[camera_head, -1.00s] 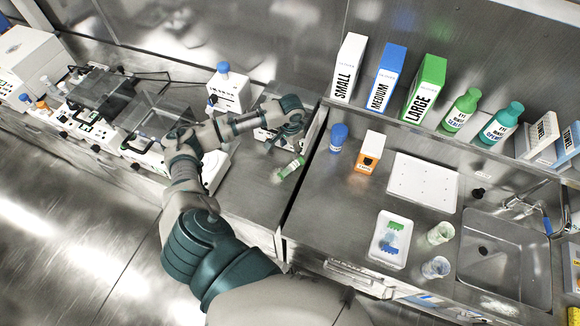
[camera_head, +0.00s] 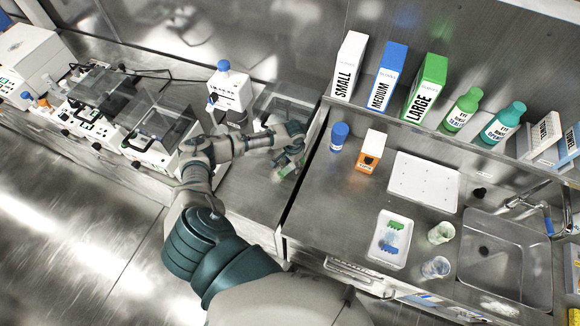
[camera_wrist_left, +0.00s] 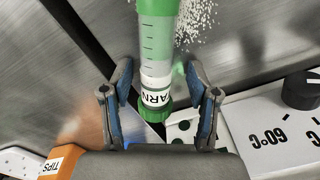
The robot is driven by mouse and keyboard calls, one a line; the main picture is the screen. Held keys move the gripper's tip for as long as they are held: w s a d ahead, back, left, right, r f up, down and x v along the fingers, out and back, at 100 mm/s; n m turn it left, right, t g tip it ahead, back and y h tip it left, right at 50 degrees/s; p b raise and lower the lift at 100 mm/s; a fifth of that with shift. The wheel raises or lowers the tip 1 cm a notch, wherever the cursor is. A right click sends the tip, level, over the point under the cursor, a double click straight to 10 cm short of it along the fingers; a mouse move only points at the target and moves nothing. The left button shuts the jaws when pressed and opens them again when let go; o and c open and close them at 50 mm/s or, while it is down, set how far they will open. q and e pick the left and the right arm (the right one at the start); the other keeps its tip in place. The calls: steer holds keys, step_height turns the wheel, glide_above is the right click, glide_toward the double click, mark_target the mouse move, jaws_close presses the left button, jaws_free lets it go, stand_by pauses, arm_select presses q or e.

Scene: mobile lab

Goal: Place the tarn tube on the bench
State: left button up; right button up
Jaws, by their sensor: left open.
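The tarn tube (camera_wrist_left: 157,60) is clear with green contents at its far end, a green cap and a white label reading "ARN". In the wrist view it lies between the two fingers of my left gripper (camera_wrist_left: 160,105), its cap end nearest the palm. The fingers are open, with a gap on both sides of the tube. In the head view my left gripper (camera_head: 292,158) is low over the steel bench (camera_head: 250,192), and only a green bit of the tube (camera_head: 279,175) shows beside it. I cannot tell whether the tube touches the bench all along. My right gripper is out of view.
Right of the bench seam are a blue-capped bottle (camera_head: 339,136), an orange tips box (camera_head: 370,152) and a white rack (camera_head: 423,181). White lab devices (camera_head: 155,135) stand at left.

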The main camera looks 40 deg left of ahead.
arm_select(q)
steer(key=shift+d+r, duration=0.15)
steer(key=shift+d, duration=0.1)
jaws_close()
steer(key=shift+a, duration=0.1)
